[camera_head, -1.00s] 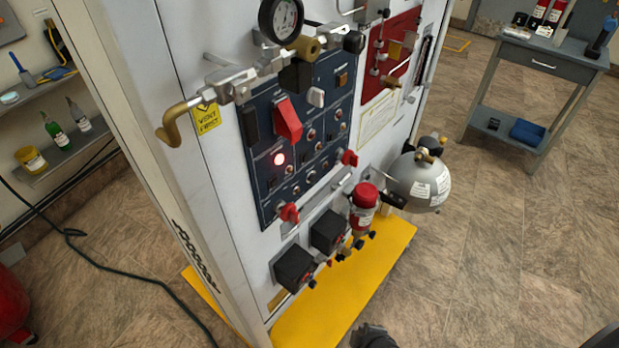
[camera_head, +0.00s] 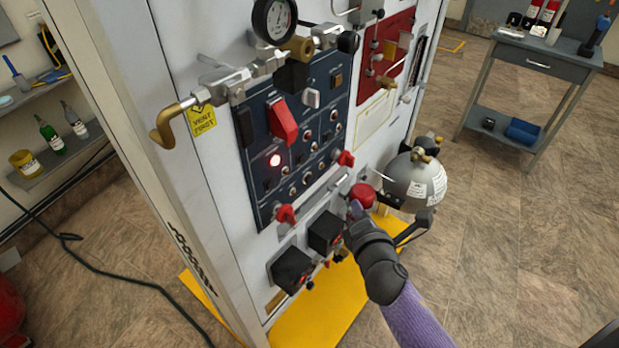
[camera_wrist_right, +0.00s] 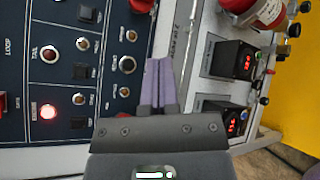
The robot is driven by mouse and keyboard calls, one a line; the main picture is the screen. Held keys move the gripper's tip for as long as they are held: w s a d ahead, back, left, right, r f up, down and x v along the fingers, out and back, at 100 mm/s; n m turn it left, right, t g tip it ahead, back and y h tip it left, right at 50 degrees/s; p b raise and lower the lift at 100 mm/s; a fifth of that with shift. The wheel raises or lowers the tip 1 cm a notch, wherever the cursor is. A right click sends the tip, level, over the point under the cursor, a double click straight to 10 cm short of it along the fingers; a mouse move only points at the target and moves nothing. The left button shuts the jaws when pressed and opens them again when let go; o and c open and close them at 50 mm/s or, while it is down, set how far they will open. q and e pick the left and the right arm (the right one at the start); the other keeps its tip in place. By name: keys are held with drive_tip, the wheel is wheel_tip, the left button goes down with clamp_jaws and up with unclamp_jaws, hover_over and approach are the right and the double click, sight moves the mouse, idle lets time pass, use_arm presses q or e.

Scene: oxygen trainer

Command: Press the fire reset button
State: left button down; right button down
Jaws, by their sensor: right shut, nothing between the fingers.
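A dark blue control panel (camera_head: 305,140) on the white cabinet carries a glowing red button or light (camera_head: 275,160), with knobs and switches around it. The wrist view also shows this glowing red light (camera_wrist_right: 48,111), at the lower left; its label is too small to read, so I cannot tell whether it is the fire reset button. My right gripper (camera_head: 356,209) is in front of the cabinet, to the lower right of the panel. In the wrist view its purple fingers (camera_wrist_right: 159,68) are shut and empty, to the right of the light. My left gripper is not in view.
A large red switch (camera_head: 283,121) and red knobs (camera_head: 286,214) stick out of the panel. A brass-ended lever (camera_head: 167,125) juts out at the left. A grey round tank (camera_head: 416,178) and black boxes (camera_head: 292,268) flank my right gripper.

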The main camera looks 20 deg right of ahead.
sight(309, 179)
drive_tip(key=w+a+b, duration=0.2)
drive_tip(key=w+a, duration=0.2)
drive_tip(key=w, duration=0.3)
drive_tip(key=shift+w+a+b, duration=0.25)
drive_tip(key=shift+w+b, duration=0.05)
drive_tip(key=shift+b, duration=0.1)
drive_tip(key=shift+w, duration=0.1)
idle(1.9)
drive_tip(key=shift+w+a, duration=0.2)
drive_tip(key=shift+w, duration=0.05)
drive_tip(key=shift+w+a, duration=0.2)
drive_tip(key=shift+w, duration=0.1)
idle(0.6)
drive_tip(key=shift+s, duration=0.1)
drive_tip(key=shift+s+d+p, duration=0.35)
drive_tip(key=shift+s+d, duration=0.05)
drive_tip(key=shift+s, duration=0.15)
